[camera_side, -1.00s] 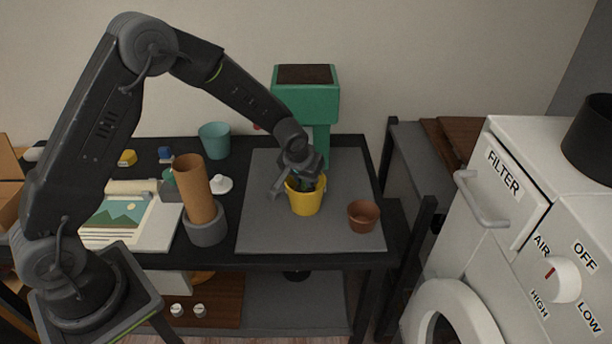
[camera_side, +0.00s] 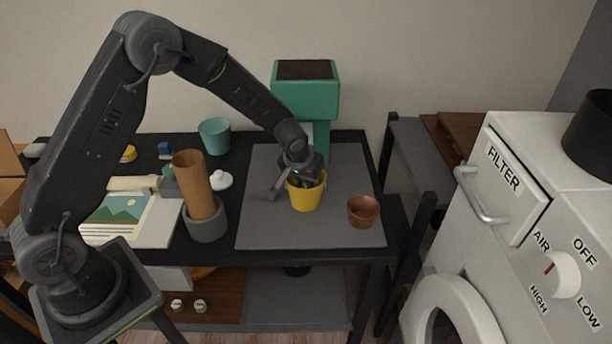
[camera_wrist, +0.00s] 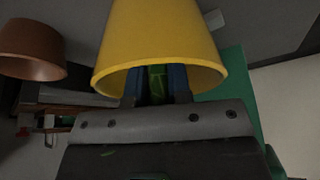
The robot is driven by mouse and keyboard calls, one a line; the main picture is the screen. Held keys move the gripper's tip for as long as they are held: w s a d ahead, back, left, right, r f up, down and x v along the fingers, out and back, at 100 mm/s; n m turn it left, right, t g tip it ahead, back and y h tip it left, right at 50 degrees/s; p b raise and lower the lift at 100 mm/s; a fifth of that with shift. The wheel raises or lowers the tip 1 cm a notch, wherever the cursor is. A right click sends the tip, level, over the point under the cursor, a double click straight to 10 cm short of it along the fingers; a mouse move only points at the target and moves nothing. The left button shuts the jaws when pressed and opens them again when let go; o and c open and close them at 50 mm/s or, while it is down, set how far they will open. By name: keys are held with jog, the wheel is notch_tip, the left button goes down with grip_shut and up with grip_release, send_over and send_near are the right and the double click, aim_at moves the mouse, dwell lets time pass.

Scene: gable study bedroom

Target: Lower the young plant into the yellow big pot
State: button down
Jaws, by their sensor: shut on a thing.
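The yellow big pot (camera_side: 305,197) stands upright on the grey mat (camera_side: 267,225). My gripper (camera_side: 305,178) is directly over it, with its fingers at the pot's mouth. In the wrist view the yellow pot (camera_wrist: 160,35) fills the top middle, and my gripper's blue-padded fingers (camera_wrist: 157,80) reach in past its rim. They are shut on the green young plant (camera_wrist: 157,84), of which only a small strip shows between them. Its lower part is hidden inside the pot, so I cannot tell whether it touches the bottom.
A brown terracotta pot (camera_side: 363,211) stands to the right of the yellow pot. A green dispenser-like stand (camera_side: 306,100) rises behind. A tall brown tube in a grey holder (camera_side: 206,224) stands to the left. The mat's front part is clear.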

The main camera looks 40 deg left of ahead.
jog(key=c, duration=1)
grip_release()
jog(key=s+d+r+m, duration=0.1)
jog(key=s+r, duration=0.7)
jog(key=r, duration=0.3)
jog(key=s+r, duration=0.9)
jog(key=r, duration=0.3)
jog(key=s+m, duration=0.1)
jog(key=s, duration=0.3)
jog(key=s+r+h, duration=0.1)
jog(key=s, duration=0.4)
jog(key=s+d+m+t, duration=0.1)
jog(key=s, duration=0.3)
jog(key=shift+s+r+m, duration=0.25)
jog(key=shift+s+m, duration=0.05)
